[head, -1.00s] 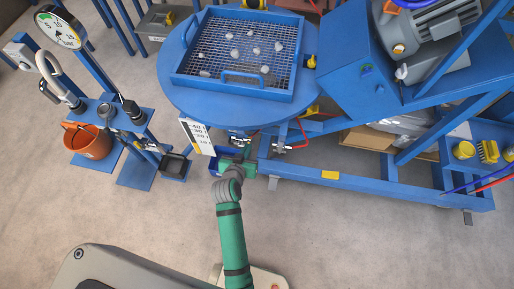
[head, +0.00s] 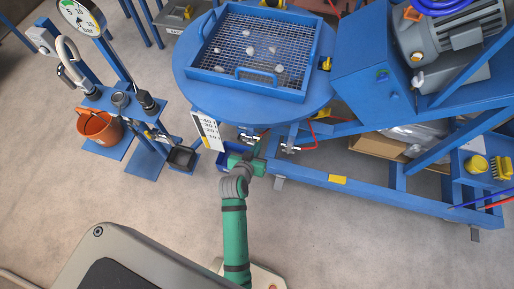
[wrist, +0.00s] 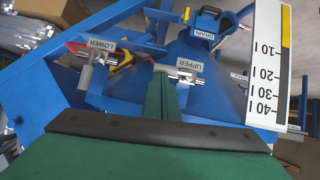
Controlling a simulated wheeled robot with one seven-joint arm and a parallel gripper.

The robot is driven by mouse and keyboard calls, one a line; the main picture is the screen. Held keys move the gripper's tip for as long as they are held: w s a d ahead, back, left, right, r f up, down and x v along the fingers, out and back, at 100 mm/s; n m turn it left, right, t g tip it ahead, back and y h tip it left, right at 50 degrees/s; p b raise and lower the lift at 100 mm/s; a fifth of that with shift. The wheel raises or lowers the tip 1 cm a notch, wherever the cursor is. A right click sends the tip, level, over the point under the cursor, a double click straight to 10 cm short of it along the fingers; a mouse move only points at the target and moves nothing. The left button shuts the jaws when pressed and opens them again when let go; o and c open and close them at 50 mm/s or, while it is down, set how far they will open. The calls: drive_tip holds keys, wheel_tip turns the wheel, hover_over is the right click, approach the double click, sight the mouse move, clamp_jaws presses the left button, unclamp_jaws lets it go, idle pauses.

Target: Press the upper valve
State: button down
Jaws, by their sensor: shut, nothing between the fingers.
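The upper valve (wrist: 185,77) is a small metal fitting beside a white label reading UPPER (wrist: 190,64), which appears upside down in the wrist view. My gripper (wrist: 161,76) has its green fingers together and empty. Its tips overlap the left end of the upper valve in the wrist view; I cannot tell if they touch. In the head view the upper valve (head: 248,138) shows at the round table's front edge, and my gripper (head: 258,160) is just below it. The lower valve (wrist: 98,56), labelled LOWER, is to the left in the wrist view.
A scale plate (wrist: 267,65) hangs to the right of the upper valve in the wrist view. A blue drain part (wrist: 205,27) is beyond. The round table (head: 195,95) carries a mesh tray (head: 205,73). A blue frame beam (head: 400,200) runs right; open floor lies in front.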

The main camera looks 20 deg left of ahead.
drive_tip(key=w+a+r+v, duration=0.1)
drive_tip(key=r+v, duration=0.1)
drive_tip(key=v, duration=1)
drive_tip(key=shift+s+d+r, duration=0.2)
drive_tip(key=shift+d, duration=0.25)
drive_tip(key=shift+w, duration=0.15)
drive_tip(key=s+d+f+t+y, duration=0.1)
drive_tip(key=s+d+f, duration=0.1)
drive_tip(key=s+d, duration=0.6)
drive_tip(key=s+d+r+m+t+h, duration=0.2)
drive_tip(key=s+d+r+t, duration=0.1)
drive_tip(key=s+d+r, duration=0.5)
drive_tip(key=s+d, duration=0.1)
drive_tip(key=s, duration=0.2)
drive_tip(key=shift+s+d+r, duration=0.3)
drive_tip(key=shift+s, duration=0.1)
drive_tip(key=shift+d, duration=0.1)
